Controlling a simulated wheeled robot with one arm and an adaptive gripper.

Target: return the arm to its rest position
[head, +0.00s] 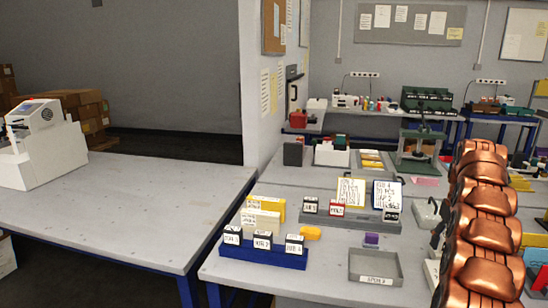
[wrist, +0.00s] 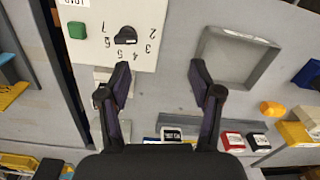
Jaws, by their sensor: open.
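My copper arm (head: 482,225) stands folded at the right edge of the head view, over the right part of the workbench. My gripper (wrist: 160,72) shows in the wrist view with its two dark fingers spread apart and nothing between them. It hangs above the bench, with bare grey surface showing between the fingers. I cannot make out the gripper clearly in the head view, where the arm covers that side.
A shallow grey tray (head: 375,281) lies at the bench front; in the wrist view, the tray (wrist: 284,45) is beyond the right finger. A white panel (wrist: 150,20) with a numbered dial is near the left finger. A blue rack (head: 262,253) holds labelled blocks. The left table (head: 130,200) is mostly clear.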

